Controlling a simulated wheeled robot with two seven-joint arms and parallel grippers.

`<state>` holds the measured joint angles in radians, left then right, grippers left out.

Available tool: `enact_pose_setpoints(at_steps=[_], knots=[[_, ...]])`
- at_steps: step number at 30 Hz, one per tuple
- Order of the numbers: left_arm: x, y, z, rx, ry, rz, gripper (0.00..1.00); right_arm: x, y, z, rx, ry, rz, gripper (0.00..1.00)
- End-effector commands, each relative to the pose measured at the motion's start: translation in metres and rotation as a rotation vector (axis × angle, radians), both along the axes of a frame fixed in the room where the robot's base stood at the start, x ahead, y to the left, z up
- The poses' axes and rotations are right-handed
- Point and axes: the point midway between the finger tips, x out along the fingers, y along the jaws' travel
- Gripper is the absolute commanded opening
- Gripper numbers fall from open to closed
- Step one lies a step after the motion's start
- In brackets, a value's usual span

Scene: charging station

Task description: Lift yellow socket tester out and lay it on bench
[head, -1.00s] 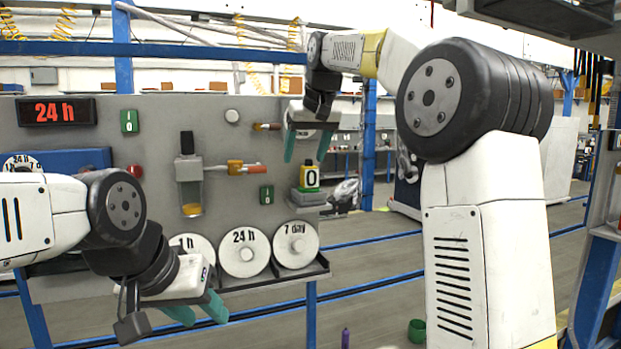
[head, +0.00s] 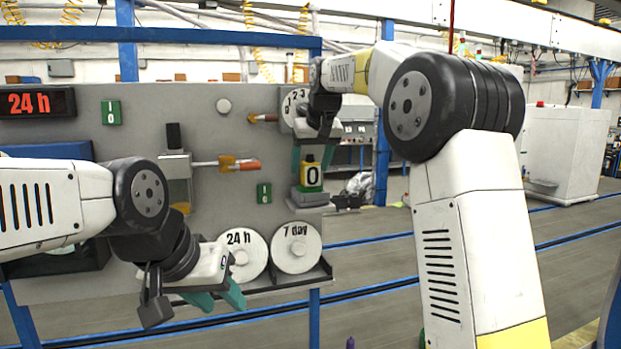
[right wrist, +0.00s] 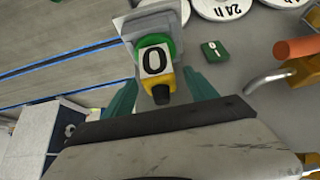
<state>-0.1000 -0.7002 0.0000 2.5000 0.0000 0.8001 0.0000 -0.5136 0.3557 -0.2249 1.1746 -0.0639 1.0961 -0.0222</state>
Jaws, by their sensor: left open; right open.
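The yellow socket tester (head: 310,175), with a black top and a white label reading 0, stands upright in a grey holder with a green part (head: 309,197) on the panel's right side. In the right wrist view the tester (right wrist: 155,63) lies between the two teal fingers. My right gripper (head: 309,162) is open, its fingers on either side of the tester from above. I cannot tell whether they touch it. My left gripper (head: 222,299) is open and empty, low in front of the panel. The bench is not clearly identifiable.
White discs marked 24 h (head: 241,262) and 7 day (head: 296,262) stand on a ledge below the tester. An orange-handled valve (head: 240,164) and a green switch (head: 264,193) are to its left. A numbered dial (head: 290,104) sits close behind my right gripper.

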Motion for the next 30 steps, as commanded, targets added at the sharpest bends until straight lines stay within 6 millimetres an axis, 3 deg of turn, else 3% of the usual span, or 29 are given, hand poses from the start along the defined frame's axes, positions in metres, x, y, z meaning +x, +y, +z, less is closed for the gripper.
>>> enact_pose_setpoints(at_steps=[10,20,30], knots=[[0.0001,0.0000,-0.0001,0.000,0.000,0.000,0.41,0.0045,0.0008,-0.0072,0.001,0.000,-0.001,0.64],[0.0000,0.0000,0.0000,0.000,0.000,0.000,0.41,0.0044,0.0008,-0.0069,0.001,-0.001,-0.001,0.00],[0.0000,0.0000,0.0000,0.000,0.000,0.000,0.41,0.0047,0.0009,-0.0041,0.001,-0.003,-0.001,0.00]])
